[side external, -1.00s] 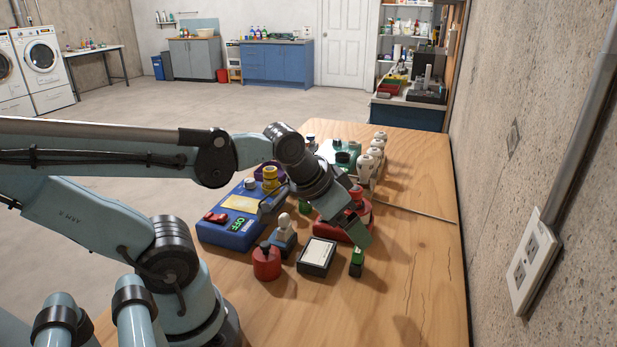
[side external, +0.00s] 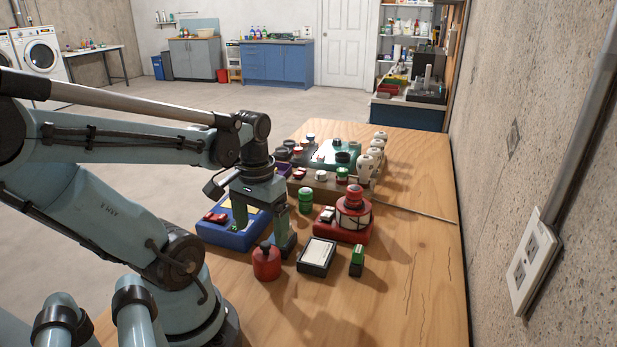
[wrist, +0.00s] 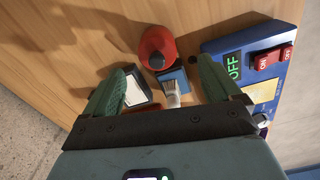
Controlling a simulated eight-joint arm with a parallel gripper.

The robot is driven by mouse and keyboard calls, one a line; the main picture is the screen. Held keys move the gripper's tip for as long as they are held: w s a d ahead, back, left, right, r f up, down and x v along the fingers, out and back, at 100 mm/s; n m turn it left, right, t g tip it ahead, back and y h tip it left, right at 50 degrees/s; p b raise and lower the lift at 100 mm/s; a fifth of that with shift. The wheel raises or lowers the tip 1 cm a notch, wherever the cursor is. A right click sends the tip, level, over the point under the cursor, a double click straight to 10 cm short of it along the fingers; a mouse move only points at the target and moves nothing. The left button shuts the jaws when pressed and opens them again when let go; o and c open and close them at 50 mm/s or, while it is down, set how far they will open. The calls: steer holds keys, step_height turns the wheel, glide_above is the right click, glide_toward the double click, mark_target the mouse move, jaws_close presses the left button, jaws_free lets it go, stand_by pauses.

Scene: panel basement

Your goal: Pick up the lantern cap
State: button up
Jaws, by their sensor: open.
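A small red lantern (side external: 353,214) with a pale glass middle stands on a red base in the side view. Its red top piece (side external: 355,195) looks like the lantern cap, seated on the lantern. My gripper (side external: 264,240) points down, open and empty, to the left of the lantern. In the wrist view, my gripper (wrist: 165,66) has its fingers spread over a pale-topped piece on a blue base (wrist: 172,82). No contact with that piece is clear. The lantern does not show in the wrist view.
A red jar (side external: 266,263), a black-framed card (side external: 317,255) and a small green block (side external: 357,260) stand in front. A blue switch box (side external: 218,232) is left of my gripper. White insulators (side external: 365,166) stand behind the lantern. The table's right side is mostly clear.

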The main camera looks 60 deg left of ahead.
mark_target(267, 253)
steer(key=shift+f, duration=1.75)
steer(key=shift+w+f, duration=0.2)
steer(key=shift+f, duration=0.55)
steer(key=shift+w+f, duration=0.15)
steer(key=shift+f, duration=1.7)
steer(key=c, duration=1.1)
steer(key=shift+r, duration=0.15)
